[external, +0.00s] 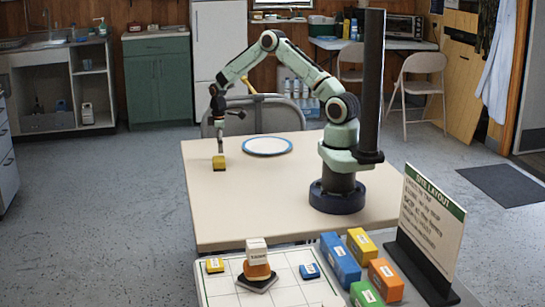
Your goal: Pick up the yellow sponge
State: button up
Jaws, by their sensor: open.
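A small yellow sponge (219,164) with a darker top sits near the left edge of the beige table (240,215). My gripper (219,150) points straight down, directly over the sponge, with its fingertips at or just above the sponge's top. It is open. At this size I cannot tell whether the fingers straddle the sponge or touch it.
A white plate with a blue rim (267,146) lies at the back of the table, right of the sponge. The table's front is clear. In the foreground are a gridded board (225,290) with small blocks, several coloured boxes (340,262) and a sign (430,225).

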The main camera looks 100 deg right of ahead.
aim_at(220, 158)
notch_tip(220, 158, down, 5)
jog(key=shift+r, duration=0.1)
jog(key=c, duration=1)
